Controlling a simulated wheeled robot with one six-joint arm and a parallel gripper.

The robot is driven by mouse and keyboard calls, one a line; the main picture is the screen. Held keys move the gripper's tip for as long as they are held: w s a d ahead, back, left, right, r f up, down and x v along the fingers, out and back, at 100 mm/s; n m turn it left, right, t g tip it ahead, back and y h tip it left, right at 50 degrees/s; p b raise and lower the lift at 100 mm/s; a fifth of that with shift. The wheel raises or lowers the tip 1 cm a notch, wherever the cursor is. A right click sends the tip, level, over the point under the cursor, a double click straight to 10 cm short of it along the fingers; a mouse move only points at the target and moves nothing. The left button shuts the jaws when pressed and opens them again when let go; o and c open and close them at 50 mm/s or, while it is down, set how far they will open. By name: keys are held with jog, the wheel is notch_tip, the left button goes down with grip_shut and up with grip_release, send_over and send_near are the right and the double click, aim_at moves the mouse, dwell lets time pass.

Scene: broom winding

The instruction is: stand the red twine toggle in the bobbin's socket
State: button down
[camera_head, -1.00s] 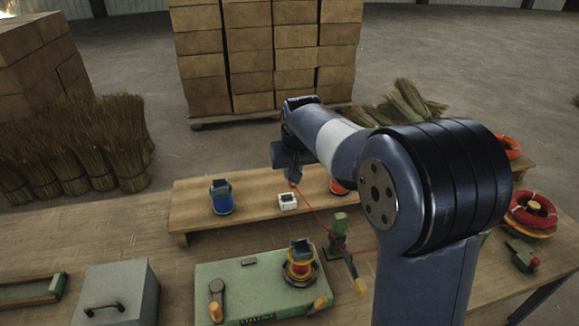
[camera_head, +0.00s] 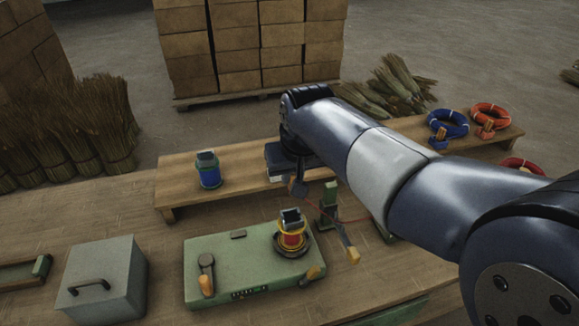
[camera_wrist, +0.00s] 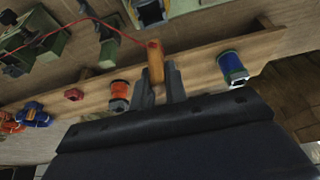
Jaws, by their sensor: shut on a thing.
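My gripper (camera_head: 298,187) is shut on the toggle (camera_wrist: 155,63), a tan-orange peg with red twine (camera_wrist: 113,30) tied at its end, seen in the wrist view. It holds the toggle above the work surface, behind and apart from the bobbin. The red and yellow bobbin (camera_head: 291,240) stands on the green winder (camera_head: 235,270), with a dark square socket piece (camera_head: 291,217) on top. The twine runs from the toggle past a green post (camera_head: 329,200) in the head view. The toggle in the head view is too small to tell clearly.
A blue bobbin (camera_head: 208,173) stands on the raised shelf (camera_head: 240,183); an orange bobbin (camera_wrist: 119,92) shows in the wrist view. A grey lidded box (camera_head: 103,280) is left of the winder. Blue (camera_head: 448,123) and orange (camera_head: 491,117) coils lie at right.

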jog(key=shift+f, duration=0.1)
jog(key=shift+f+b, duration=2)
jog(key=shift+f, duration=0.6)
jog(key=shift+f, duration=0.1)
jog(key=shift+f+b, duration=0.45)
jog(key=shift+f, duration=0.1)
jog(key=shift+f, duration=0.15)
jog(key=shift+f+b, duration=1.1)
jog(key=shift+f, duration=0.4)
jog(key=c, duration=1.3)
grip_release()
jog(key=shift+c, duration=0.2)
jog(key=shift+r, duration=0.15)
